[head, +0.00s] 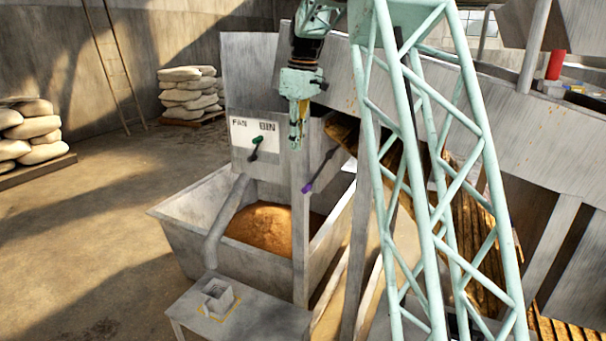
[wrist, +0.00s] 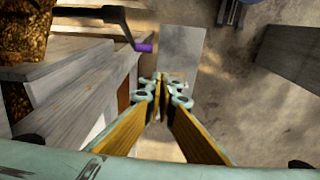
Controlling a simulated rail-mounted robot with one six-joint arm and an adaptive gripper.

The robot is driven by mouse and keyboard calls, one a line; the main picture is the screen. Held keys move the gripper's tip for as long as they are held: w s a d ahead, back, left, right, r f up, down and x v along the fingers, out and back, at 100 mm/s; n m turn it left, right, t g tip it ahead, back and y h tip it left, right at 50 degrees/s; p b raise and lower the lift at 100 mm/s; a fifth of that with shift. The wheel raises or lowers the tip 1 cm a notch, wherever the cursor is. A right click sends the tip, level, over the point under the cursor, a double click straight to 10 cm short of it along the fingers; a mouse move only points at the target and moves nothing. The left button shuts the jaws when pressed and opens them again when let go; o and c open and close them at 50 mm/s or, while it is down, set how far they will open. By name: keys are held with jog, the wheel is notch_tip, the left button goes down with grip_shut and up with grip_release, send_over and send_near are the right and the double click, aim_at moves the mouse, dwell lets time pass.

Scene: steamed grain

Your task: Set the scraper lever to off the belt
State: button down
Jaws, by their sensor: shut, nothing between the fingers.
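The scraper lever is a dark bar with a purple tip (head: 308,188). In the head view it slants down and left from beside the wooden belt (head: 342,133). In the wrist view the lever's purple tip (wrist: 143,47) shows at the top, just beyond and left of my fingertips. My gripper (head: 296,146) points down in the head view, above and left of the purple tip and apart from it. In the wrist view its fingers (wrist: 162,82) are closed together and empty.
A panel marked FAN and BIN (head: 243,132) carries a separate green-knobbed lever (head: 257,141). A grey post (head: 301,240) stands beside the purple tip. A bin of brown grain (head: 262,228) lies below, with a small table (head: 260,318) in front. Open floor is at left.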

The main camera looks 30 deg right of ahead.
aim_at(318, 172)
jog(key=w+d, duration=0.1)
jog(key=w+d+f, duration=0.1)
jog(key=w+d+p, duration=0.1)
jog(key=shift+w+f, duration=0.1)
jog(key=shift+f, duration=0.15)
jog(key=shift+f, duration=0.1)
jog(key=f, duration=0.8)
jog(key=s+f+p, duration=0.1)
jog(key=f, duration=0.4)
jog(key=shift+s+d, duration=0.1)
jog(key=shift+d, duration=0.25)
